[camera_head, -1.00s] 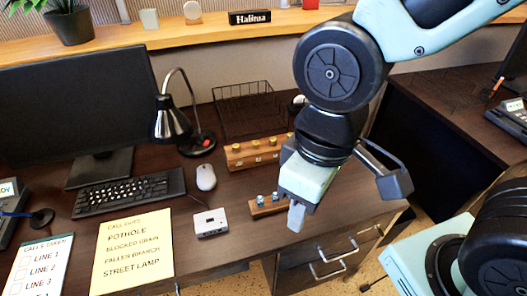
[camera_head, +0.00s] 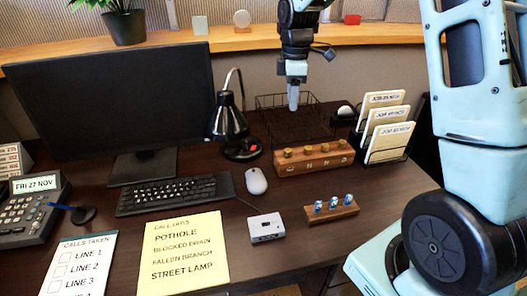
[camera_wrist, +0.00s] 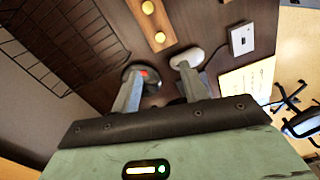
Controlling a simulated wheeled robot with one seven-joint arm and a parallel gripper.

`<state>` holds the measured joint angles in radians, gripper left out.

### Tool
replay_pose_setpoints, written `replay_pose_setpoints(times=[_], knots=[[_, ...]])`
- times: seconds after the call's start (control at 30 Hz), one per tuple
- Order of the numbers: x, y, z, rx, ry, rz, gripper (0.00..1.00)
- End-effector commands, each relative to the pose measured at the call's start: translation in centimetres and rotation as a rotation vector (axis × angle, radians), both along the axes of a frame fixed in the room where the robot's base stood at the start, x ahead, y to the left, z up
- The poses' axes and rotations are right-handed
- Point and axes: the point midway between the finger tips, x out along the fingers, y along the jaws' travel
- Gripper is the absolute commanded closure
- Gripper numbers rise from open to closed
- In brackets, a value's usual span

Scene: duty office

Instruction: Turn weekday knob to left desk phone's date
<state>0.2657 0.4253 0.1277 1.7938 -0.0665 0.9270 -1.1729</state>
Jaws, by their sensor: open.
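The left desk phone (camera_head: 32,212) stands at the far left of the desk; its display (camera_head: 35,184) reads FRI 27 NOV. A wooden block (camera_head: 313,167) carries a row of brass knobs (camera_head: 311,151) with small letter plates below, too small to read surely. I cannot tell which knob is the weekday one. The block also shows at the top of the wrist view (camera_wrist: 160,35), with two knobs visible. My gripper (camera_head: 293,106) is raised above the wire basket, behind the brass knobs. Its fingers (camera_wrist: 157,84) are apart, empty and touching nothing.
A wire basket (camera_head: 270,130), black lamp (camera_head: 228,120) and card rack (camera_head: 385,150) surround the brass-knob block. A small block with blue knobs (camera_head: 332,208), white box (camera_head: 266,228), mouse (camera_head: 256,181) and keyboard (camera_head: 175,194) are nearer. The shelf (camera_head: 240,40) runs behind.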

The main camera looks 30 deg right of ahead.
Motion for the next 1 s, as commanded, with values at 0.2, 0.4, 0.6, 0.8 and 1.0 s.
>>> replay_pose_setpoints(times=[0.2,0.4,0.6,0.8,1.0], knots=[[-0.1,0.0,-2.7,0.001,0.004,0.004,0.56],[-0.1,0.0,-6.8,0.002,0.005,0.003,0.56],[-0.1,0.1,-11.1,0.002,0.006,0.003,0.56],[-0.1,0.1,-14.7,0.001,0.003,0.003,0.56],[0.0,0.1,-16.7,0.0,0.001,0.004,0.56]])
